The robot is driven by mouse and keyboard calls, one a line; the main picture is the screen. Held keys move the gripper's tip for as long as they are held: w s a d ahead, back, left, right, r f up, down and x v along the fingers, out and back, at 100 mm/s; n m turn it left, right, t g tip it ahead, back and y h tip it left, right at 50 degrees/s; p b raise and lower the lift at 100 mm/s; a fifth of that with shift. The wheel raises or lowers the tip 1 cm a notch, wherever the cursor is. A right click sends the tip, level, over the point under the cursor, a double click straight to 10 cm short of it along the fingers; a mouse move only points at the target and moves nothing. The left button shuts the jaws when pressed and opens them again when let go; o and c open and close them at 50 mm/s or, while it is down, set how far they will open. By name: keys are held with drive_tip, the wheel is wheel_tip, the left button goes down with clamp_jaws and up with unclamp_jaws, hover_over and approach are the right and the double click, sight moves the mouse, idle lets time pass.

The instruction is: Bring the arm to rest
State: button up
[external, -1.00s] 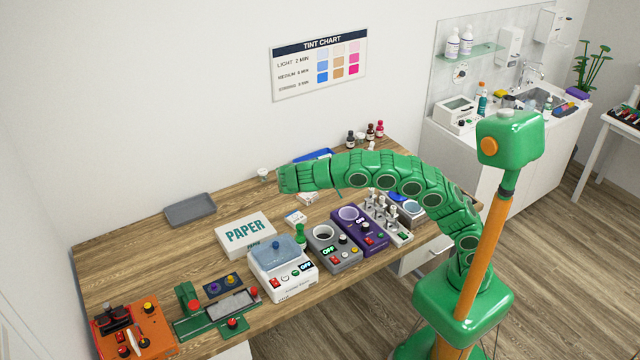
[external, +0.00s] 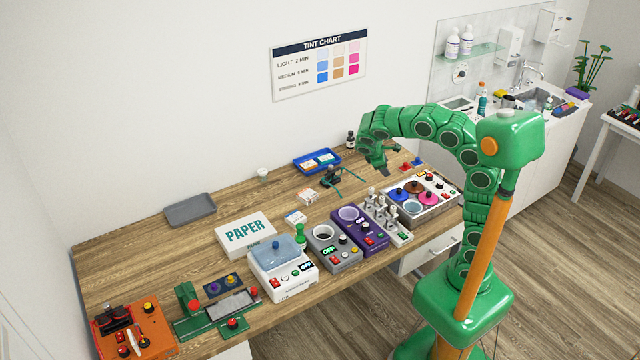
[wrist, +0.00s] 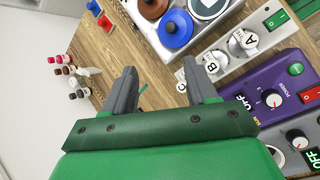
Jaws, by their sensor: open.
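My green arm curves up from its base and bends over the right part of the wooden bench (external: 150,240). My gripper (external: 382,168) hangs above the bench, pointing down, left of a pale unit with coloured round lids (external: 412,188). In the wrist view my gripper (wrist: 160,75) shows two grey fingers apart, with nothing held between them. Bare bench wood and a thin dark green piece show between and beyond the fingers.
A purple device (external: 360,232), a grey device (external: 330,248) and a white device with a blue lid (external: 280,265) line the front edge. A blue tray (external: 318,160) lies at the back. Small bottles (wrist: 65,70) stand near the wall. The back left bench is mostly clear.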

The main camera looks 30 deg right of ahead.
drive_tip(key=s+d+f+m+g+y, duration=0.1)
drive_tip(key=s+d+m+y, duration=0.2)
drive_tip(key=s, duration=0.4)
drive_tip(key=s+d+f+m+g, duration=0.1)
drive_tip(key=s+d+m, duration=0.1)
drive_tip(key=s+d, duration=0.4)
drive_tip(key=s+a+f+m+y, duration=0.1)
drive_tip(key=s+m+y, duration=0.1)
drive_tip(key=s, duration=0.6)
drive_tip(key=s+a+f+m+y, duration=0.1)
drive_tip(key=s+m, duration=0.3)
drive_tip(key=s, duration=0.4)
drive_tip(key=shift+f+g+y, duration=0.3)
drive_tip(key=shift+f+y, duration=0.1)
drive_tip(key=shift+f, duration=0.15)
drive_tip(key=shift+c, duration=0.4)
